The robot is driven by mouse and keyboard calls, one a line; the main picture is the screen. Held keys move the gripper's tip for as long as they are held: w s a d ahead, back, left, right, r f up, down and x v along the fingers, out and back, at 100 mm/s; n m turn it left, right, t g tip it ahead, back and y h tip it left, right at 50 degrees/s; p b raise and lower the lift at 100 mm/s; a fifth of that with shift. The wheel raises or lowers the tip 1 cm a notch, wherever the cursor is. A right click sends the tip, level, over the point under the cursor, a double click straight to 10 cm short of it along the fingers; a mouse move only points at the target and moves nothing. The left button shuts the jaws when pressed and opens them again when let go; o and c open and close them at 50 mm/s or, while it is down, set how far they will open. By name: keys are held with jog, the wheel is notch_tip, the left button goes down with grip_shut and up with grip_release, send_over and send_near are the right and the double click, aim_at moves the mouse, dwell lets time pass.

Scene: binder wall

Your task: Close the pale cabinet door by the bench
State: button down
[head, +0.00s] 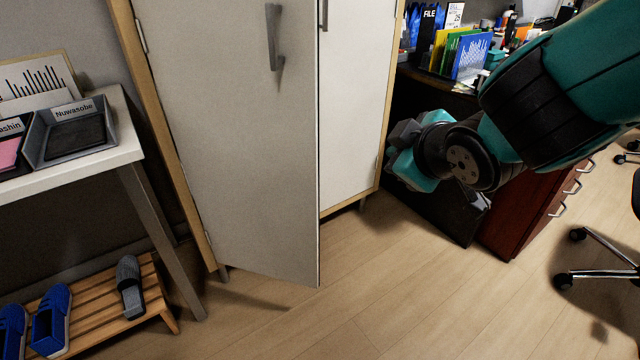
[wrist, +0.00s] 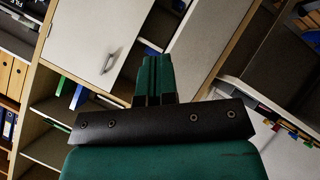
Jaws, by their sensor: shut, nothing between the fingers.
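The pale cabinet door (head: 235,130) on the left, beside the white bench (head: 110,160), stands partly open in the head view. Its hinges are on the left, and its free right edge swings out toward me, in front of the other pale door (head: 358,100), which looks shut. A grey upright handle (head: 273,38) sits near the free edge's top. My gripper (head: 398,155) is to the right of the open door, apart from it, near the cabinet's right side. In the wrist view its teal fingers (wrist: 153,78) are together and empty.
Slippers (head: 50,318) lie on a low wooden rack (head: 110,310) at lower left. A dark desk with red-brown drawers (head: 530,205) and a wheeled chair (head: 600,275) stand at right. Floor (head: 370,290) before the cabinet is clear. The wrist view shows binder shelves (wrist: 50,135) and a pale door (wrist: 95,45).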

jog(key=w+a+f+n+t+y+b, duration=0.2)
jog(key=w+a+f+n+t+b, duration=0.15)
jog(key=f+n+b, duration=0.2)
jog(key=n+t+y+p, duration=0.2)
jog(key=n+y+p, duration=0.15)
jog(key=n, duration=0.25)
send_near(310, 136)
jog(key=w+a, duration=0.1)
jog(key=a, duration=0.3)
jog(key=w, duration=0.3)
jog(key=shift+w+d+r+g, duration=0.15)
jog(key=shift+d+g, duration=0.1)
jog(key=shift+d, duration=0.15)
jog(key=shift+w+d, duration=0.15)
jog(key=shift+w, duration=0.6)
jog(key=shift+y, duration=0.25)
